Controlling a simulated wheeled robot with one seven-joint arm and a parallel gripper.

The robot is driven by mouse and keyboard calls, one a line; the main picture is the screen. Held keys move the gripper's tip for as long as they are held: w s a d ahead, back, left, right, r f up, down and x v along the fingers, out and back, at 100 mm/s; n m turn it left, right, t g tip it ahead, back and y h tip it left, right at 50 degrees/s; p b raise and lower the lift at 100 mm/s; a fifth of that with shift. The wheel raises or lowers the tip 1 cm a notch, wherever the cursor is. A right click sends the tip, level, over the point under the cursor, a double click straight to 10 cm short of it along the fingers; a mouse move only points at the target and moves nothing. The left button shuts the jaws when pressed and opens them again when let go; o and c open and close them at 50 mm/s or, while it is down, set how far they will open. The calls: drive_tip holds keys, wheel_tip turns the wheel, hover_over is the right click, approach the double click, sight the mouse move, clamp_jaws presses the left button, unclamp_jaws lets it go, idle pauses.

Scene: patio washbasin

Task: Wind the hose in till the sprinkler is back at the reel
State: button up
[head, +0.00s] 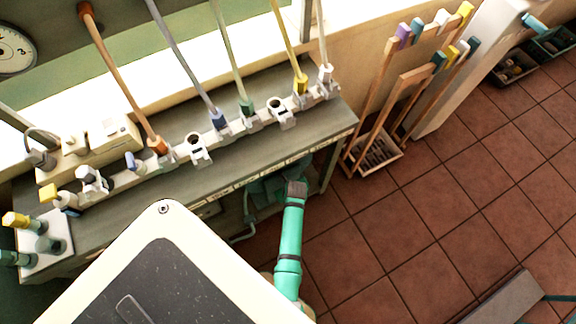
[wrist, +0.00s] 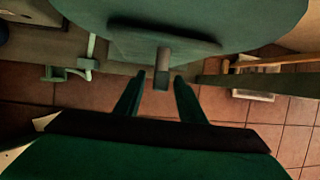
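A large dark green round body (wrist: 230,22), which looks like the hose reel, fills the top of the wrist view. A flat arm with a short grey handle (wrist: 162,68) stands out from it. My gripper (wrist: 160,80) is open, its two dark fingers on either side of the handle's end, with gaps showing both sides; I see no grip on it. In the head view my green arm reaches under the bench's front edge, beside a dark green shape (head: 266,188) that is mostly hidden. I cannot make out the sprinkler or a hose leading to the reel.
The bench (head: 262,149) carries upright coloured poles in holders above my arm. A pale green bent pipe (wrist: 88,62) stands left of the gripper. A wooden rack (head: 378,150) stands to the right. The tiled floor is open, with a grey slab (head: 508,300) at lower right.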

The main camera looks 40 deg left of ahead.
drive_tip(key=shift+x, duration=2.75)
clamp_jaws()
